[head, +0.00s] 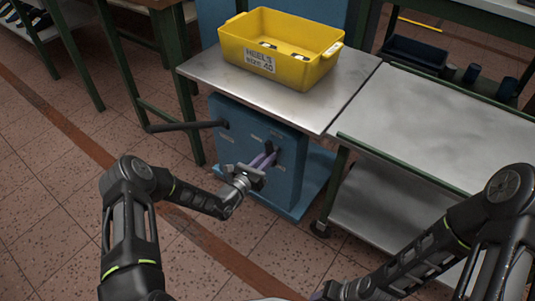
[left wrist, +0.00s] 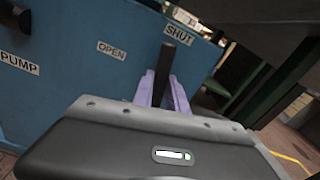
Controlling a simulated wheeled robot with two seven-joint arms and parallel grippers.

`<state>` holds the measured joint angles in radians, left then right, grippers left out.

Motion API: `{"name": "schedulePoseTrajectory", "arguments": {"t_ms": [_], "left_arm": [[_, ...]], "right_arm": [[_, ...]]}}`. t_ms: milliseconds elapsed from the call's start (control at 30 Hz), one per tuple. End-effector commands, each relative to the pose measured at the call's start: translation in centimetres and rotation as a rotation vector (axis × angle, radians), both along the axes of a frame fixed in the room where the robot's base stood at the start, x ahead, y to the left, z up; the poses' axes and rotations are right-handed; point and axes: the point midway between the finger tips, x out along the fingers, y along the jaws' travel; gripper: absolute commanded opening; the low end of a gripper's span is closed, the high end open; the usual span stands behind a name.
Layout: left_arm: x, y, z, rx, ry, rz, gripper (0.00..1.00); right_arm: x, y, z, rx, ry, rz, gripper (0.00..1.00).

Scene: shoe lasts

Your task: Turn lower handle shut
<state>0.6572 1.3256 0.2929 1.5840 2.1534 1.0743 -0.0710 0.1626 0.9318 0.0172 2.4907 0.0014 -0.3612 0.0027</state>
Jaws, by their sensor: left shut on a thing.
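The lower handle is a short black lever (head: 269,146) on the front of the blue machine (head: 250,125). In the left wrist view the lever (left wrist: 179,36) stands up between the OPEN label (left wrist: 112,50) and the SHUT label (left wrist: 179,35), close beside SHUT. My left gripper (head: 265,158) is at the machine's front, its purple fingers shut on the lever. In the left wrist view the fingers (left wrist: 162,88) sit on either side of the lever, and its lower end is hidden by the gripper body.
A long black pump bar (head: 183,126) sticks out left from the machine. A yellow bin (head: 282,75) marked HEELS size 40 stands on the metal top (head: 210,72) above. A metal table (head: 440,130) stands close on the right. The tiled floor in front is clear.

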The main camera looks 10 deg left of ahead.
Motion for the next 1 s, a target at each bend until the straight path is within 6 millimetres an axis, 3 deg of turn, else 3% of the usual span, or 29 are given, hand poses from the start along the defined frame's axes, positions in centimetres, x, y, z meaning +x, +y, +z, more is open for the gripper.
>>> {"name": "schedulePoseTrajectory", "arguments": {"t_ms": [400,900,933,1000], "left_arm": [[0.03,-0.01,0.08,0.197,-0.079,0.0,0.0],[0.04,0.02,0.03,0.219,-0.088,0.0,0.0],[0.04,0.02,0.03,0.219,-0.088,0.0,0.21],[0.03,0.01,0.04,0.218,-0.088,0.0,0.26]], "right_arm": [[-0.34,0.33,1.22,0.005,0.006,0.008,0.36],[-0.35,0.34,1.26,0.005,0.006,0.008,0.36],[-0.35,0.34,1.26,0.005,0.006,0.008,0.36],[-0.35,0.33,1.25,0.005,0.006,0.008,0.36]]}}
